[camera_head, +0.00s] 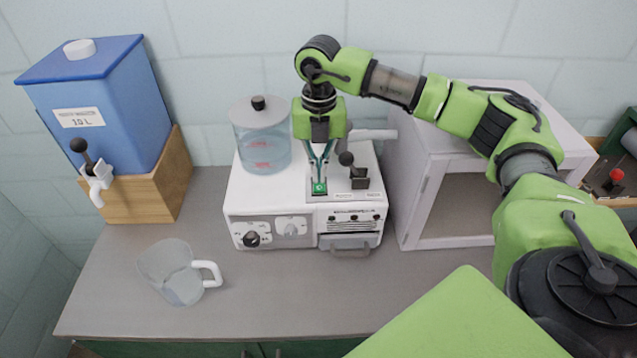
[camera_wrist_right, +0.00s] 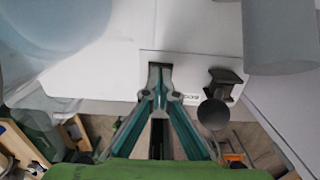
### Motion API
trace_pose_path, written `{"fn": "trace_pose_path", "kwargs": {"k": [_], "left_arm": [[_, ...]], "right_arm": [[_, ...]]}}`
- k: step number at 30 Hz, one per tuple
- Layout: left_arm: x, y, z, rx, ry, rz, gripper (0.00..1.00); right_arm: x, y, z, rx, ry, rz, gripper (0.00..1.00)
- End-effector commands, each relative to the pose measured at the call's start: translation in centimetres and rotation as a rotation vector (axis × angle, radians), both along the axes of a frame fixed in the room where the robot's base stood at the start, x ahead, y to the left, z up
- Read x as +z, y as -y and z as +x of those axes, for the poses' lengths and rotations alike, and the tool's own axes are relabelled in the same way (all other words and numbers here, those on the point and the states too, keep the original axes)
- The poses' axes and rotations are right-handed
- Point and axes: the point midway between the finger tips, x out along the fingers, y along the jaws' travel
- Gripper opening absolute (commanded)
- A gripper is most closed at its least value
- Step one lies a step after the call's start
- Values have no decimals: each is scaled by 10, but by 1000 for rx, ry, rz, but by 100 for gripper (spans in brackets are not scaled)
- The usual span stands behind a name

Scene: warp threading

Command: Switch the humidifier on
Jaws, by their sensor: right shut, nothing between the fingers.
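The humidifier (camera_head: 270,205) is a white box on the grey counter, with a clear lidded tank (camera_head: 261,140) on its left top and knobs on its front. A small green switch (camera_head: 320,187) shows on its top, right under my right gripper (camera_head: 320,178). The right gripper points straight down, shut and empty, its tips at or just above the switch; I cannot tell if they touch. In the right wrist view the closed fingertips (camera_wrist_right: 160,68) cover the switch, beside a black lever (camera_wrist_right: 214,113). My left gripper is not in view.
A blue water dispenser (camera_head: 100,110) with a tap stands on a wooden stand (camera_head: 165,185) at the left. A clear jug (camera_head: 172,270) with a white handle is at the front left. A white cabinet (camera_head: 420,190) stands right of the humidifier. The front middle counter is clear.

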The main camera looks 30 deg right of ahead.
Motion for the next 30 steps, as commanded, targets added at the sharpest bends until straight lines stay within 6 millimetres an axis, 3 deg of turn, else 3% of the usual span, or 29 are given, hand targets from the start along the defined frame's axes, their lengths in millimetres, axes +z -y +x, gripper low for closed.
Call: {"fn": "trace_pose_path", "kwargs": {"k": [8, 30], "left_arm": [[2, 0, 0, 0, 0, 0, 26], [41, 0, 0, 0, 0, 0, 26]], "right_arm": [[2, 0, 0, 1, -1, 0, 0], [62, 0, 0, 0, 1, 1, 0]]}}
